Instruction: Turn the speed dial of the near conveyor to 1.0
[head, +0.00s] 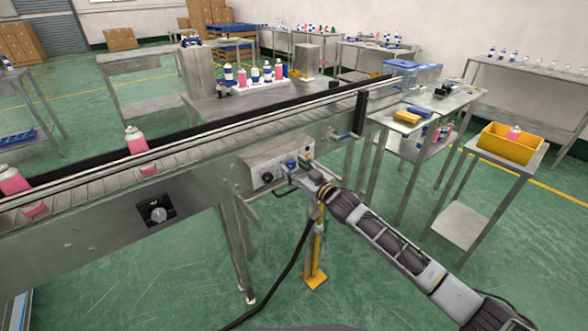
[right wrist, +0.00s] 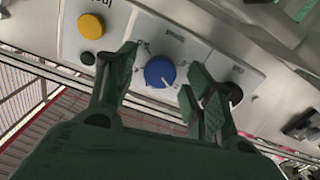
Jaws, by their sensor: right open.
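The near conveyor (head: 100,235) runs diagonally across the left of the head view. A control box (head: 262,172) is fixed to its side. A blue dial (right wrist: 160,72) on the box's pale panel (right wrist: 215,65) has a small white mark near its lower right edge; its scale is too small to read. My right gripper (right wrist: 163,62) is open, with its fingers on either side of the blue dial; contact cannot be told. In the head view my right gripper (head: 293,177) is at the box front. My left gripper is not in view.
A yellow button (right wrist: 91,26) and a black knob (right wrist: 231,92) flank the blue dial. A yellow post (head: 316,262) and a black cable (head: 290,268) are below the box. A yellow bin (head: 508,144) stands right.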

